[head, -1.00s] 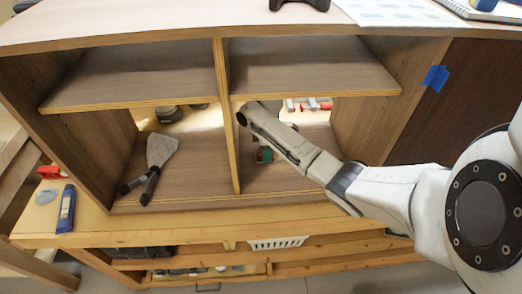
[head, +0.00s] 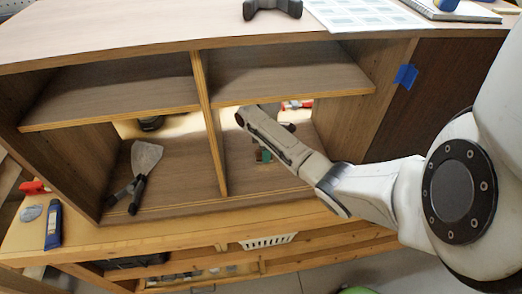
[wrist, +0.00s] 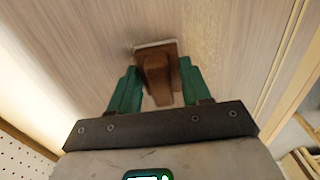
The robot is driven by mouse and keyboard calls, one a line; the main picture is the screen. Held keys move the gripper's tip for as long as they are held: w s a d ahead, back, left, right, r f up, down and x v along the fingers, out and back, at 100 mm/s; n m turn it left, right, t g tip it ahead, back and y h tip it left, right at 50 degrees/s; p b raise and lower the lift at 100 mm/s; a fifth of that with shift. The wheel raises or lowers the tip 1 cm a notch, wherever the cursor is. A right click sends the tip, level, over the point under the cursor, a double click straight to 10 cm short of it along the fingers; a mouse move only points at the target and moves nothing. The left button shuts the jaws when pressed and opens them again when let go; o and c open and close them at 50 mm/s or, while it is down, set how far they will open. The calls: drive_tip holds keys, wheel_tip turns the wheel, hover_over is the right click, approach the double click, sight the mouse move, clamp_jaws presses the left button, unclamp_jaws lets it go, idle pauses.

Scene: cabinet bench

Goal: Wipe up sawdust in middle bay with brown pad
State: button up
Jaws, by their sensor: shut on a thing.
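The brown pad (wrist: 158,80) has a block-shaped grip and a pale lower edge. My gripper (wrist: 159,73) is shut on its grip, with a green finger on each side. The pad is at the bay floor (wrist: 80,45); whether it presses on the wood is hard to tell. Faint tan speckles of sawdust (wrist: 208,35) show on the wood to the right of the pad in the wrist view. In the head view my gripper (head: 264,155) is inside the lower right open bay (head: 235,180), and my arm hides much of that bay.
An upright divider (head: 208,125) stands left of my gripper, and a shelf (head: 290,75) spans above. Blue tape (head: 405,76) marks the dark panel at right. The bay's back is partly open.

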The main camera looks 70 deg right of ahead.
drive_tip(key=shift+s+d+f+p, duration=0.1)
drive_tip(key=shift+s+d+p, duration=0.15)
drive_tip(key=shift+s, duration=0.35)
drive_tip(key=shift+s+d+f+p, duration=0.1)
drive_tip(key=shift+s+d, duration=0.2)
drive_tip(key=shift+s, duration=0.25)
drive_tip(key=shift+s+d+r+p, duration=0.1)
drive_tip(key=shift+s+d+p, duration=0.2)
drive_tip(key=shift+s+d, duration=0.45)
drive_tip(key=shift+s+d+p, duration=0.25)
drive_tip(key=shift+s+d, duration=0.05)
drive_tip(key=shift+s, duration=0.75)
drive_tip(key=shift+s+d+r+p, duration=0.1)
drive_tip(key=shift+s+d+p, duration=0.2)
drive_tip(key=shift+s+d, duration=0.45)
drive_tip(key=shift+s+a, duration=0.15)
drive_tip(key=shift+a, duration=0.05)
wheel_tip(320, 180, up, 6)
drive_tip(key=shift+r, duration=0.15)
drive_tip(key=shift+d+r, duration=0.1)
drive_tip(key=shift+r, duration=1.4)
